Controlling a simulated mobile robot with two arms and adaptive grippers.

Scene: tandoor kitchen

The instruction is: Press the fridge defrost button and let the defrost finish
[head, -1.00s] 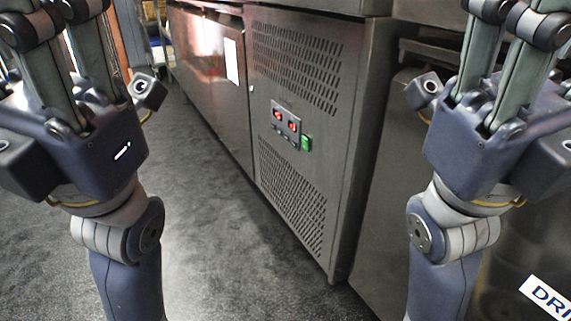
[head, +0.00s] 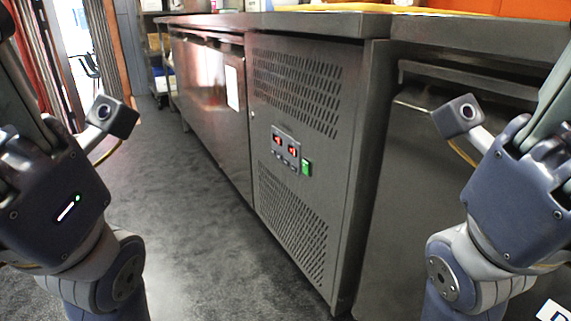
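The fridge (head: 208,95) is a long steel under-counter unit running from the middle of the head view toward the back left. Its vented end panel (head: 330,190) carries a small control panel (head: 285,150) with two red lit displays, a row of small buttons below them and a green switch (head: 306,167) at the right. The labels are too small to read, so I cannot tell which button is defrost. My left gripper is at the left edge and my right gripper at the right edge; their fingers run out of the picture. Neither touches the fridge.
A steel worktop (head: 290,22) covers the fridge. Another steel cabinet (head: 440,190) stands to its right. The dark floor (head: 200,240) in front of the fridge is clear. A shelf (head: 155,60) and a doorway (head: 85,60) are at the back left.

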